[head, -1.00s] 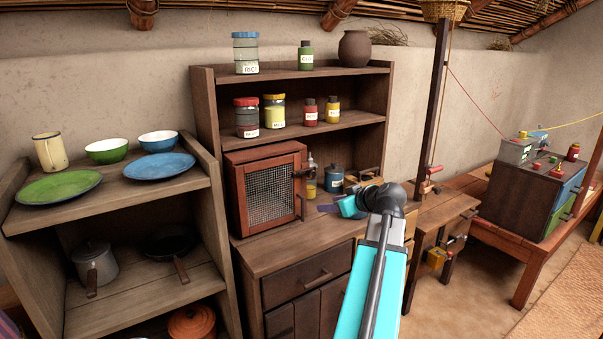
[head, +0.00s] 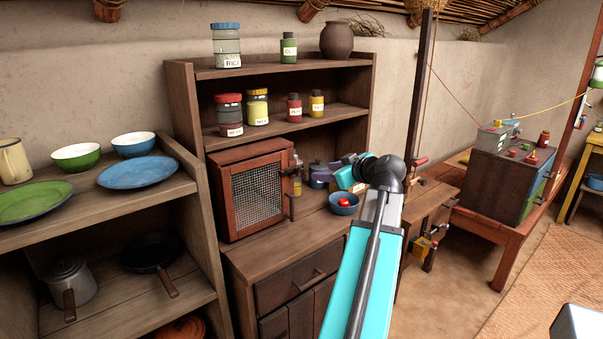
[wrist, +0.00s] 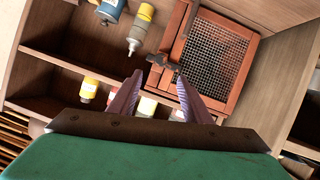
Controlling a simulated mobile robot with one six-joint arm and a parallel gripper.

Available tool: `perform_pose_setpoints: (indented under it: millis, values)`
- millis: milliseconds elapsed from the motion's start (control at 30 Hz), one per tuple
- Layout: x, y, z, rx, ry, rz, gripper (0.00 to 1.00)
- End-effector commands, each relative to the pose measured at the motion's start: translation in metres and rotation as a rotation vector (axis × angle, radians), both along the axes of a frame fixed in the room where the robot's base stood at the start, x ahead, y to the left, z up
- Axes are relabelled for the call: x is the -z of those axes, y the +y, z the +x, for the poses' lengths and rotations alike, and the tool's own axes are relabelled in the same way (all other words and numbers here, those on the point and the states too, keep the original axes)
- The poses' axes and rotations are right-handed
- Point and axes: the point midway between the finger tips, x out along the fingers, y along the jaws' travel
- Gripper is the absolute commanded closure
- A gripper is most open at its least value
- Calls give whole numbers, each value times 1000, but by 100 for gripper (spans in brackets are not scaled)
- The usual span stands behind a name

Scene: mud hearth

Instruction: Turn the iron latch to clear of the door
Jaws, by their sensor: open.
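A small reddish-brown cabinet stands on the counter, its mesh door (head: 256,192) shut in the head view. The dark iron latch (head: 291,188) is at the door's right edge. In the wrist view the latch (wrist: 163,62) shows beside the mesh door (wrist: 215,60), across the door frame's edge. My gripper (wrist: 158,80) is open, with its two purple fingers pointing at the latch. The latch lies just beyond the fingertips, near the gap between them; I cannot tell whether they touch.
Jars and small bottles stand on the shelf (head: 277,128) above the cabinet. A bottle (wrist: 140,25) and a blue jar (wrist: 111,10) are near the latch. A blue bowl (head: 344,203) holding something red sits on the counter below my gripper.

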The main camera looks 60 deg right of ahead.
Motion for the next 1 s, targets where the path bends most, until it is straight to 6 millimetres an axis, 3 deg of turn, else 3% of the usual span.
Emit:
perform_pose_setpoints:
  millis: [267, 1000]
  values:
    - [6, -5, 18, -6, 1, 2, 55]
    - [43, -43, 105, -7, 0, 1, 55]
